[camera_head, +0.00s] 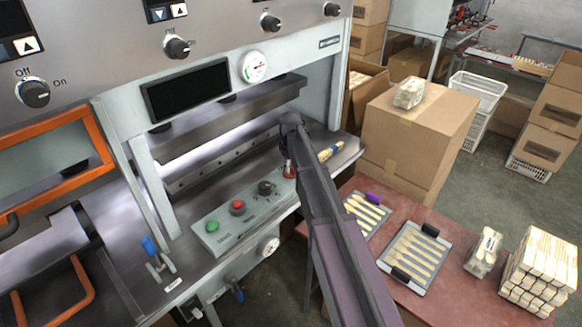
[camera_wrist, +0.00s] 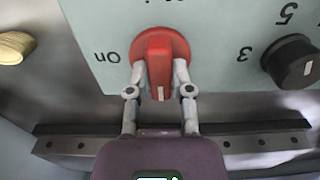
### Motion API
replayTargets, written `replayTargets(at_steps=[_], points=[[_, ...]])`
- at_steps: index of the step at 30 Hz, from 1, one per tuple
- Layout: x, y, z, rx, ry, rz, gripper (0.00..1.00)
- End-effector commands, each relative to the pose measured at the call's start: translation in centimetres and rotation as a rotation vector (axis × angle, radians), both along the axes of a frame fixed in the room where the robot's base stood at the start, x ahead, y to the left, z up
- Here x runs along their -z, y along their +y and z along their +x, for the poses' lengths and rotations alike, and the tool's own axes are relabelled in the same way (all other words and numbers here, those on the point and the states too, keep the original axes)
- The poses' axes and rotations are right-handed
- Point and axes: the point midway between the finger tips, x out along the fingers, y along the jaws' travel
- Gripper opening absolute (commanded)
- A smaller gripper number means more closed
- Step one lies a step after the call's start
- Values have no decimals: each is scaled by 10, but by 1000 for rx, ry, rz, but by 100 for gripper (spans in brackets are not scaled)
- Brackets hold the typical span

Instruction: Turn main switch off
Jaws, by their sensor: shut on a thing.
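The main switch is a red rotary knob (camera_wrist: 156,52) on a round red base, at the end of the grey-green control panel (camera_head: 228,230). In the wrist view its bar handle lies vertical, with a white mark at the lower end, toward my gripper's palm. The label "On" (camera_wrist: 107,57) is to its left. My gripper (camera_wrist: 160,75) is shut on the handle, one finger on each side. In the head view the knob (camera_head: 289,171) shows just below my gripper, partly covered by my arm.
A black numbered dial (camera_wrist: 291,63) sits right of the knob in the wrist view. The panel also carries a red button (camera_head: 237,207) and a green button (camera_head: 212,226). A wooden-handled object (camera_head: 330,151) lies beyond the panel. A red table (camera_head: 374,263) with spoon trays stands at right.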

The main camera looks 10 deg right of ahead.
Motion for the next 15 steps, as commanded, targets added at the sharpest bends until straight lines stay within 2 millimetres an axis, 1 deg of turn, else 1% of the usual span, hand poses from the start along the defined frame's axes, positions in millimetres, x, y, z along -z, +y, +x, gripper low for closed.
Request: replayTargets(at_steps=[5, 6, 9, 15], points=[[0, -1, 1, -1, 0, -2, 0], [0, -1, 1, 0, 0, -2, 37], [0, -1, 0, 0, 0, -2, 63], [0, -1, 0, 1, 0, -1, 63]])
